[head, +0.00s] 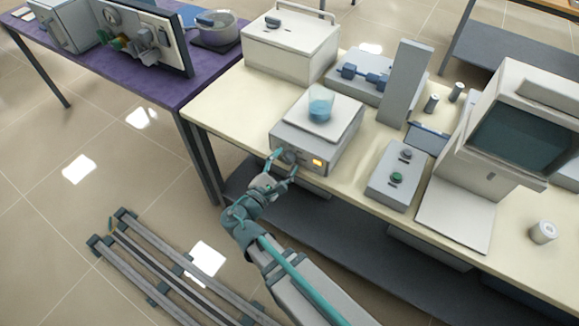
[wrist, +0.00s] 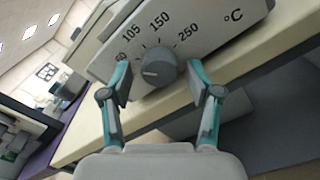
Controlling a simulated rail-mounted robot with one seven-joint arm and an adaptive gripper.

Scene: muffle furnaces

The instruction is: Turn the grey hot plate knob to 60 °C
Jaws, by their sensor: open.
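The grey hot plate (head: 298,141) stands at the front edge of the cream bench, with a beaker of blue liquid (head: 320,104) on its white top. Its grey round knob (wrist: 158,66) is on the front panel, ringed by printed marks; 105, 150, 250 and °C are readable, and the mark at the left is partly covered by a finger. A pale pointer line on the knob points left. My gripper (wrist: 158,82) is open, its teal fingers on either side of the knob; contact cannot be told. The head view shows my gripper (head: 277,162) at the panel's left part.
A lit orange display (head: 317,163) is on the panel's right. A grey box with knobs (head: 398,175) stands to the right, and a white lidded box (head: 290,45) behind. A purple table (head: 190,85) adjoins at the left.

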